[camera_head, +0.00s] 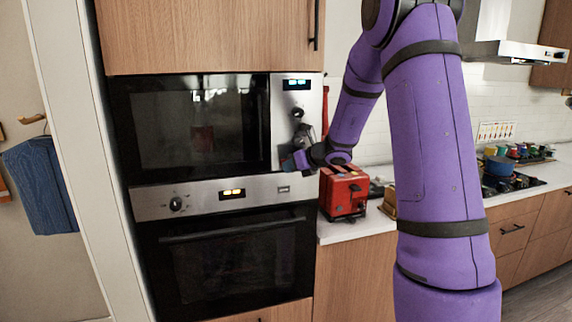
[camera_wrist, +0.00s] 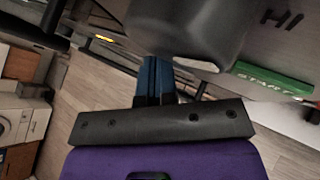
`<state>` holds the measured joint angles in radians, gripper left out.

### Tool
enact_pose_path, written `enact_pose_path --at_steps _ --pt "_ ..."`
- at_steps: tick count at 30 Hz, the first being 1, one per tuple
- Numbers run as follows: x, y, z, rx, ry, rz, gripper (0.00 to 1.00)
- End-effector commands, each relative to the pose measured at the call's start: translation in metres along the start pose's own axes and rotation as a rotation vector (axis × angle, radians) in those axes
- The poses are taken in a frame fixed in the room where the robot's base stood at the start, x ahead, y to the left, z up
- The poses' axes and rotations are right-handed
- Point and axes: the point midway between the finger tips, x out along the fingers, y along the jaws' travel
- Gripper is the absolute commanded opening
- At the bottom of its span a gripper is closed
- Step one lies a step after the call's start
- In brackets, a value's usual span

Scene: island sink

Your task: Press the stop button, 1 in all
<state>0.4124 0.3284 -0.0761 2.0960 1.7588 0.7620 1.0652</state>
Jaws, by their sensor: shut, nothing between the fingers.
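A built-in microwave (camera_head: 200,125) has a steel control panel (camera_head: 284,95) on its right side, with a lit display at the top and a knob (camera_head: 297,113) below it. My gripper (camera_head: 299,159) is at the lower part of this panel, and its fingers are shut and empty. In the wrist view the shut blue fingers (camera_wrist: 154,80) are close to the large dark knob (camera_wrist: 190,30). A green START button (camera_wrist: 273,77) is to their right. I cannot make out the stop button in either view. I cannot tell whether the fingertips touch the panel.
An oven (camera_head: 230,250) with a bar handle is below the microwave. A red toaster (camera_head: 343,190) stands on the counter just right of my gripper, under my forearm. A stove with several pots is at the far right. A blue towel (camera_head: 40,185) hangs at the left.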

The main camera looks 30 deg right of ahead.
Motion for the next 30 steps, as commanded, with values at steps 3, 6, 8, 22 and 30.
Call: enact_pose_path --at_steps 3,6,8,22,30 --pt "0.0 0.0 0.0 0.0 0.0 0.0 0.0" --pt "0.0 0.0 0.0 0.0 0.0 0.0 0.0" --pt "0.0 0.0 0.0 0.0 0.0 0.0 0.0" --pt "-0.01 0.007 -0.007 0.001 -0.001 0.0 0.0" --pt "-0.01 0.007 -0.007 0.0 -0.001 0.0 0.0"
